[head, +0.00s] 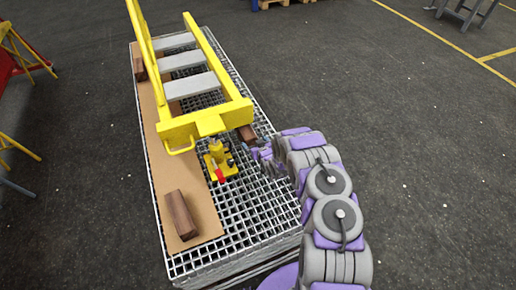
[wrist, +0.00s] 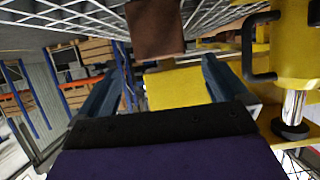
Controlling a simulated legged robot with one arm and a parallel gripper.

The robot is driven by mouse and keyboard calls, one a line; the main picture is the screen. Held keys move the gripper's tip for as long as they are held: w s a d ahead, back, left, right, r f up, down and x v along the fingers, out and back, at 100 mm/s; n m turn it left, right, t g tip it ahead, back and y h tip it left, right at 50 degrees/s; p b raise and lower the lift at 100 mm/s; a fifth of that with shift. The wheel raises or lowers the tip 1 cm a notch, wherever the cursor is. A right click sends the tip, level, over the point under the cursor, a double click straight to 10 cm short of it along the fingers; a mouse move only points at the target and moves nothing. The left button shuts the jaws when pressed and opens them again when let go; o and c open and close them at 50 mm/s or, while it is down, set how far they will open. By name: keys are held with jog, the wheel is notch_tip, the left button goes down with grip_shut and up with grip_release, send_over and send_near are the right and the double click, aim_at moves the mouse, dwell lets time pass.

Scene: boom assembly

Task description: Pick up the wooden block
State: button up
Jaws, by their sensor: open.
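Three brown wooden blocks show in the head view. One block (head: 247,135) sits by the right front corner of the yellow boom, next to my gripper (head: 258,151). Another block (head: 180,215) lies on the near end of a brown board, and a third (head: 139,69) is at the board's far end. In the wrist view my gripper (wrist: 163,88) is open, its two fingers spread wide. A brown block (wrist: 155,28) shows beyond and between the fingertips, apart from them as far as I can see. Part of it is cut off by the picture's top edge.
A yellow boom frame (head: 211,121) with grey crosspieces stands over the metal grating platform (head: 262,215). A yellow jack (head: 220,160) with a red part is under its near end, close to my gripper. The board (head: 160,150) runs along the left.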

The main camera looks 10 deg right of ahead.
aim_at(251, 138)
jog(key=b+x, duration=0.1)
jog(key=x, duration=0.6)
jog(key=shift+f+b, duration=0.1)
jog(key=shift+b, duration=0.3)
jog(key=shift+w+a+f, duration=0.1)
jog(key=shift+w, duration=0.5)
jog(key=c, duration=1.5)
